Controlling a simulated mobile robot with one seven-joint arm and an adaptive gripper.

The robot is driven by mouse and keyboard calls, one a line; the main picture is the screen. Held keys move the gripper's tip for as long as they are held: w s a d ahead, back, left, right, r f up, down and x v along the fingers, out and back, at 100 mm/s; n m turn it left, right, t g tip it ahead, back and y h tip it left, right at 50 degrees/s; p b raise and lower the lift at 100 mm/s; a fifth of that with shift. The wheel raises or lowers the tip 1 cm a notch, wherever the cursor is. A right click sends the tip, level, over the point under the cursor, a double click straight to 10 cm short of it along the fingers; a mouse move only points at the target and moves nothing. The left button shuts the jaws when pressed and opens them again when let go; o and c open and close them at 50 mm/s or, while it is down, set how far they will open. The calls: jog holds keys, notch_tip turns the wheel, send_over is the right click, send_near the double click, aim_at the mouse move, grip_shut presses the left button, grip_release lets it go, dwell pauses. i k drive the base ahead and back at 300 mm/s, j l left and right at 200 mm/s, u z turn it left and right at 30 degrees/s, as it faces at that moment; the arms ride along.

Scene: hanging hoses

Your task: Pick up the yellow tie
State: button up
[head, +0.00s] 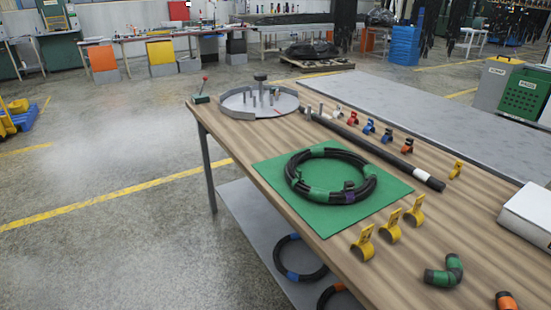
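Three yellow ties (390,227), band-like loops with upright tabs, stand in a slanted row on the wooden table, beside the front right edge of the green mat. The nearest yellow tie (363,246) is at the lower left of the row, and the farthest yellow tie (414,213) is at the upper right. All the ties are apart from one another. My gripper is not in view.
A coiled black hose (331,194) lies on the green mat (272,176). A black rod (375,151) lies behind it, with red, blue and orange ties (387,135) beyond. A white box (530,215) and a green-banded hose piece (445,272) are at right. A round fixture (237,104) stands at the far end.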

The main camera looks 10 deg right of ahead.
aim_at(459, 164)
jog(key=z, duration=1.4)
